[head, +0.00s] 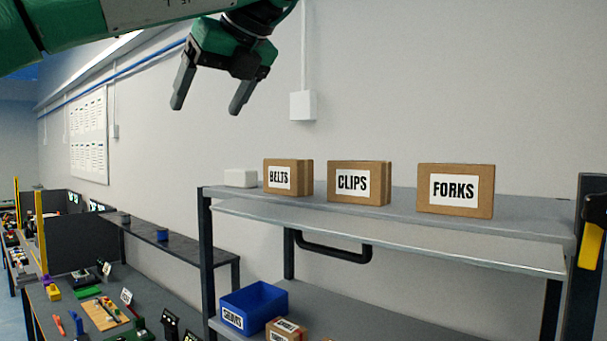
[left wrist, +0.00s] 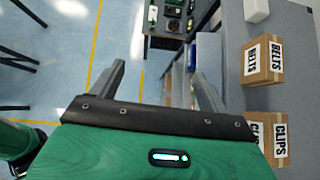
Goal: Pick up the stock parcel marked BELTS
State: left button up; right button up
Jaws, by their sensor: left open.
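The BELTS parcel (head: 288,177) is a small brown box with a white label. It stands upright at the left part of the top shelf, beside the CLIPS parcel (head: 359,183). In the left wrist view the BELTS parcel (left wrist: 263,61) is at the upper right, with the CLIPS parcel (left wrist: 268,133) below it, partly hidden by my gripper. My left gripper (head: 207,108) is open and empty, above and to the left of the BELTS parcel. Its two fingers also show in the left wrist view (left wrist: 158,85). My right gripper is not in view.
A white block (head: 240,178) sits just left of BELTS. A blue bin (head: 254,307) and small boxes are on the lower shelf. A cluttered workbench (head: 75,300) is at the left.

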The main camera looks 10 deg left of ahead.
aim_at(286, 177)
jog(key=i+l, duration=0.7)
jog(key=i, duration=0.1)
